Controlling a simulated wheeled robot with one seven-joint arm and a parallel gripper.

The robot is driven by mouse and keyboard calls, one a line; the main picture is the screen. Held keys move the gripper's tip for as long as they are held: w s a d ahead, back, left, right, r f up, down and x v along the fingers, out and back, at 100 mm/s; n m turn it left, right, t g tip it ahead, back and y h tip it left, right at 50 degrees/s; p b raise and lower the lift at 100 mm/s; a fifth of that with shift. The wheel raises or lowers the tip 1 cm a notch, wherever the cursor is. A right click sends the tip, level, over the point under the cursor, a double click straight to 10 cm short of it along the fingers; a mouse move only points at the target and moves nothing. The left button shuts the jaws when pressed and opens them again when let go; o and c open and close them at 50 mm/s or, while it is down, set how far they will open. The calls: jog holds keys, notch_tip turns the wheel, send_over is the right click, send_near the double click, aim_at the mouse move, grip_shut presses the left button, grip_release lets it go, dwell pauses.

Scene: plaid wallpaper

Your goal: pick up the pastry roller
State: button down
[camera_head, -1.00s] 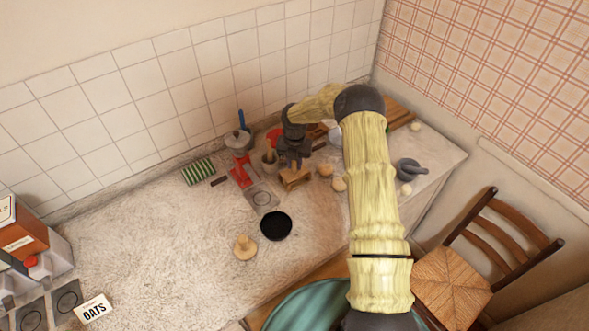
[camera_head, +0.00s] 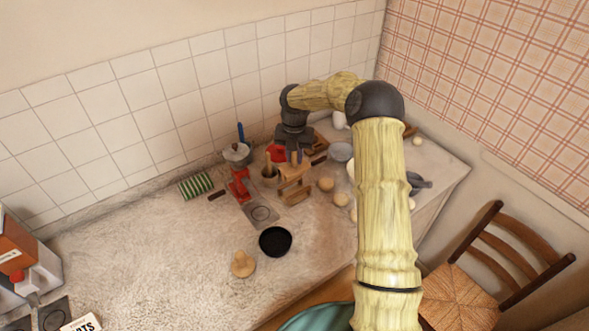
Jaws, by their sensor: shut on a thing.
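My gripper (camera_head: 294,160) points down over the back of the counter, in front of the tiled wall. It is shut on a light wooden piece just under its fingers, which I take to be the pastry roller (camera_head: 293,174). The fingers hide part of its top. Another wooden part (camera_head: 297,195) shows directly below it, near the counter; I cannot tell whether it belongs to the same piece.
A black bowl (camera_head: 275,241) and a wooden piece (camera_head: 243,264) lie in front. Round buns (camera_head: 326,184) sit to the right. The left counter (camera_head: 150,255) is largely clear.

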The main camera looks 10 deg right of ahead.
jog(key=shift+r, duration=0.3)
